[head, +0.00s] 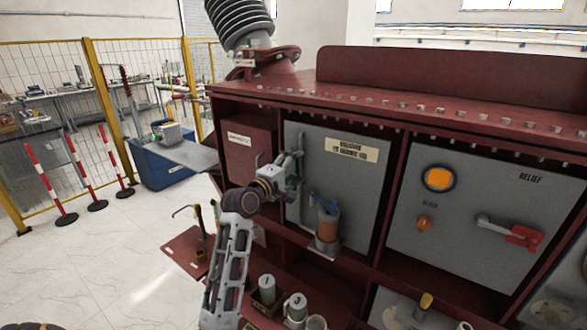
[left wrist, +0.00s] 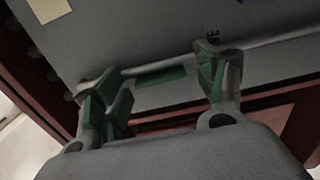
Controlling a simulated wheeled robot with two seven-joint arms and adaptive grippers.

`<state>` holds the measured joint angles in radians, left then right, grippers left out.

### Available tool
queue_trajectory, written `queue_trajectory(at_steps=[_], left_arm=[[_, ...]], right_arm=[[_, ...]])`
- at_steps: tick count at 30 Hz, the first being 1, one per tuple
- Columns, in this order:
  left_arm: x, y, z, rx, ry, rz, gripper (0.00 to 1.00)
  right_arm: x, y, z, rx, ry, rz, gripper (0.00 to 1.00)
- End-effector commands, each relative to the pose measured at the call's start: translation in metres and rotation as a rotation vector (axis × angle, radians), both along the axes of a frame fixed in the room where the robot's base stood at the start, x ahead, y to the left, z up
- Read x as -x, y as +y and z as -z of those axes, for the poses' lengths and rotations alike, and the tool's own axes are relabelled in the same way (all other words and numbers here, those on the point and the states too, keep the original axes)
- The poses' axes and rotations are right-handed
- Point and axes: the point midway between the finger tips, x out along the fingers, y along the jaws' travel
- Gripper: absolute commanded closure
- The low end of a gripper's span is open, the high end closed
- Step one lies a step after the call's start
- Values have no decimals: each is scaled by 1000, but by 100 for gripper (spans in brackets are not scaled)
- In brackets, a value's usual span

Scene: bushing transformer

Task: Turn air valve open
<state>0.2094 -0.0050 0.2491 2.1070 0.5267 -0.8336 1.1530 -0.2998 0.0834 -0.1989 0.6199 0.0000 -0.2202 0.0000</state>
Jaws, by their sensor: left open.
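In the left wrist view the gripper (left wrist: 162,88) is open with green-padded fingers spread. A thin grey pipe (left wrist: 272,39) runs across behind the fingertips; contact is unclear. My right gripper is out of view.
A panel (head: 480,195) with an orange lamp and a red-tipped relief lever (head: 524,237) is at right. Cups (head: 296,308) stand on the lower shelf. A red tray (head: 188,250) juts out at left. Open floor (head: 110,275) lies left of the cabinet.

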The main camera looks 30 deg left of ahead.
Motion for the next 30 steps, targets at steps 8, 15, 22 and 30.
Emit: queue_trajectory(at_steps=[8,15,22,30], left_arm=[[2,0,0,0,0,0,29],[15,2,1,0,1,0,29],[39,6,1,0,0,-1,29],[67,10,1,0,1,0,29]], right_arm=[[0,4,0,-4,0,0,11],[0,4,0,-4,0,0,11],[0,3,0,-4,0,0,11],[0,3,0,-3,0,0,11]])
